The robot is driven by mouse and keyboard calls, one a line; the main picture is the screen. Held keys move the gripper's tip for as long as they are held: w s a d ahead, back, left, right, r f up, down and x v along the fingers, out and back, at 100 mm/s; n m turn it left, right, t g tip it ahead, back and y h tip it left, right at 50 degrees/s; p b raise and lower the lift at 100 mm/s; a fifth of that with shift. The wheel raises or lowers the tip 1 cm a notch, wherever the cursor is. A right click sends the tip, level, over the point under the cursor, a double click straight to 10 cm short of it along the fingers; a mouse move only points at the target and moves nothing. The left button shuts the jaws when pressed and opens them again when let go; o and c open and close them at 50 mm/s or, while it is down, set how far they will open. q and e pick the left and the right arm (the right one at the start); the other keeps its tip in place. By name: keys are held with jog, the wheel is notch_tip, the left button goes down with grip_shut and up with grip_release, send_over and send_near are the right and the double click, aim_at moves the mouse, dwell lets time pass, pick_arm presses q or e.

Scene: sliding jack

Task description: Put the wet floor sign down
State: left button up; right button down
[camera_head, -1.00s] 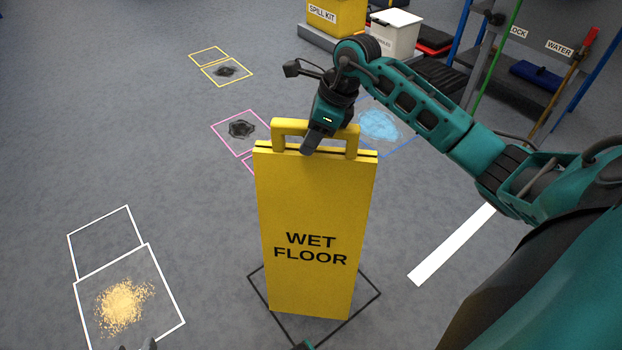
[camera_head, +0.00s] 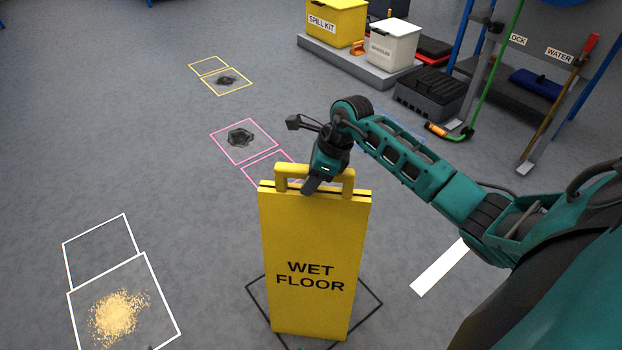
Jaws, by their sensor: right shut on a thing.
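The yellow wet floor sign (camera_head: 312,240) is upright in the head view, its black lettering facing me. My right gripper (camera_head: 311,186) is shut on the handle at the sign's top. The sign's lower end is over a black outlined square (camera_head: 367,287) on the grey floor. I cannot tell whether its bottom edge touches the floor. My left gripper cannot be made out.
A white outline with tan granules (camera_head: 118,317) lies at lower left. Pink and yellow outlines with dark stains (camera_head: 240,138) lie farther back. A spill kit bin (camera_head: 336,22), a white bin (camera_head: 393,44) and a tool rack stand at back right.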

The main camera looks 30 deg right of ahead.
jog(key=shift+w+f, duration=0.1)
jog(key=c, duration=0.8)
grip_release()
jog(key=shift+o, duration=0.2)
